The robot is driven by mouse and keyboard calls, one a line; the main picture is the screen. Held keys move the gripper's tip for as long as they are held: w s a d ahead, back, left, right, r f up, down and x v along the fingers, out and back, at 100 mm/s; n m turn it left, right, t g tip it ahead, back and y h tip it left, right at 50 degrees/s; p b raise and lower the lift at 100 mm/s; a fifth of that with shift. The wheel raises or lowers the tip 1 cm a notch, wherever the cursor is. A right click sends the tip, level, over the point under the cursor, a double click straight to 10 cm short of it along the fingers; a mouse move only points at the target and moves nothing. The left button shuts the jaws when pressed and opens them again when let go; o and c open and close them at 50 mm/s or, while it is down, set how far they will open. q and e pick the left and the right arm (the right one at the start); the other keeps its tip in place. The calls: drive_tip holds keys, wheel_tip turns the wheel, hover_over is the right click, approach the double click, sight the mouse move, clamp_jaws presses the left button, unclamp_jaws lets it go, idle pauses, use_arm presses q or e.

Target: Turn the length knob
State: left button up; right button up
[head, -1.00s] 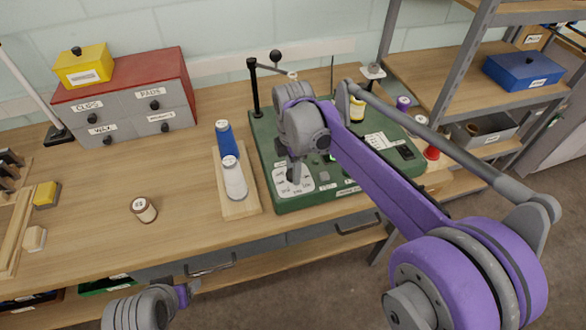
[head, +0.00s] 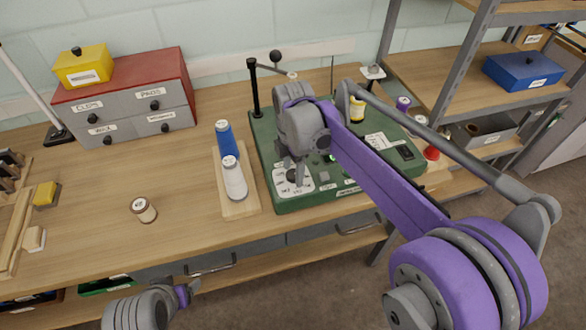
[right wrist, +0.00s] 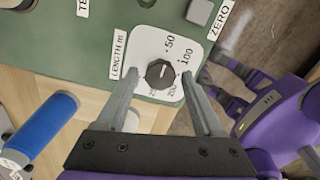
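The length knob (right wrist: 160,73) is a round black knob on a white dial plate (right wrist: 143,48) marked "LENGTH m", with figures such as 50, 100 and 200. The plate sits at the front left corner of a green machine (head: 262,150). My right gripper (right wrist: 158,78) is open, with one fingertip on each side of the knob in the right wrist view. I cannot tell whether the fingers touch it. In the head view my right gripper (head: 299,172) is over the dial and partly hides it. My left gripper (head: 193,287) shows only partly at the bottom edge; its fingers are unclear.
A wooden holder (head: 240,208) with a blue spool (head: 225,139) and a white spool (head: 234,178) stands just left of the machine. A grey button (right wrist: 199,12) labelled "ZERO" is near the dial. A brown spool (head: 143,210) stands on clear table.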

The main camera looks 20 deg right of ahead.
sight(293, 174)
drive_tip(key=shift+o, duration=0.3)
wheel_tip(293, 174, up, 11)
drive_tip(key=shift+p, duration=0.35)
drive_tip(key=shift+f, duration=0.1)
idle(0.3)
